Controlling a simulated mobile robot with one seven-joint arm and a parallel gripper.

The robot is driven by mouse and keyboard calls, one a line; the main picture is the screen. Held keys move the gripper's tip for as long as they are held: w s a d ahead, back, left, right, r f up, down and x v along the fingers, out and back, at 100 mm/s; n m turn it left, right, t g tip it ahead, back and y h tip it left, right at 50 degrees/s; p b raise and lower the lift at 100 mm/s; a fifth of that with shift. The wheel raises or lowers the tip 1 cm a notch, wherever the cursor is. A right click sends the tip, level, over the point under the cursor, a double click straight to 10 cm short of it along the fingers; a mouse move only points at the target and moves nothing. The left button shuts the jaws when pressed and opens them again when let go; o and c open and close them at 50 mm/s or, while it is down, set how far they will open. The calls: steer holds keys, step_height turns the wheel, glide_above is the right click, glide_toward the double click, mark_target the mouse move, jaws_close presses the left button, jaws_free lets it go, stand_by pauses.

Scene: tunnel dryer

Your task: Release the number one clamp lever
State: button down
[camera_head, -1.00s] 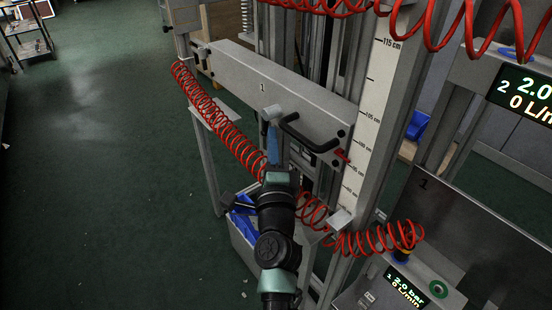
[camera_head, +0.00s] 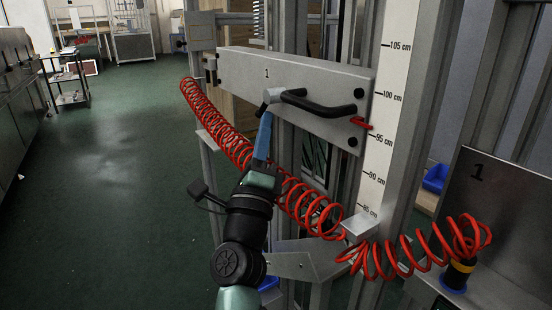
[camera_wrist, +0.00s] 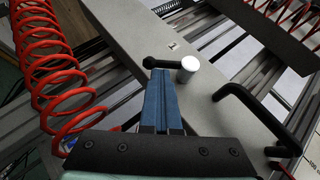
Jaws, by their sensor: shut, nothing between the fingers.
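The number one plate (camera_head: 300,88) is a grey beam marked "1". Its clamp lever (camera_head: 262,109) is a short black arm with a ball end on a pale metal hub (camera_head: 274,96). In the wrist view, the lever (camera_wrist: 160,64) points left from the bright round hub (camera_wrist: 188,70). My gripper (camera_head: 266,116) has blue fingers, shut and empty, with their tips right at the lever. In the wrist view the fingertips (camera_wrist: 159,72) overlap the lever's near side; I cannot tell whether they touch it.
A black bar handle (camera_head: 325,104) stands out from the plate right of the hub. A red coiled hose (camera_head: 215,125) hangs along the left and below, close to my arm. A post with a centimetre scale (camera_head: 385,130) stands right. Open green floor (camera_head: 110,170) lies left.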

steer(key=m+h+b, duration=0.2)
steer(key=b, duration=0.2)
steer(key=w+a+m+t+h+b, duration=0.1)
steer(key=m+h+b, duration=0.1)
steer(key=b, duration=0.3)
steer(key=w+m+h+b, duration=0.1)
steer(key=m+h+b, duration=0.1)
steer(key=b, duration=0.3)
steer(key=shift+a+r, duration=0.15)
steer(key=shift+r, duration=0.1)
steer(key=shift+w+a+r+p, duration=0.35)
steer(key=shift+w+a+r, duration=0.15)
steer(key=shift+w, duration=0.1)
steer(key=shift+w+r, duration=0.15)
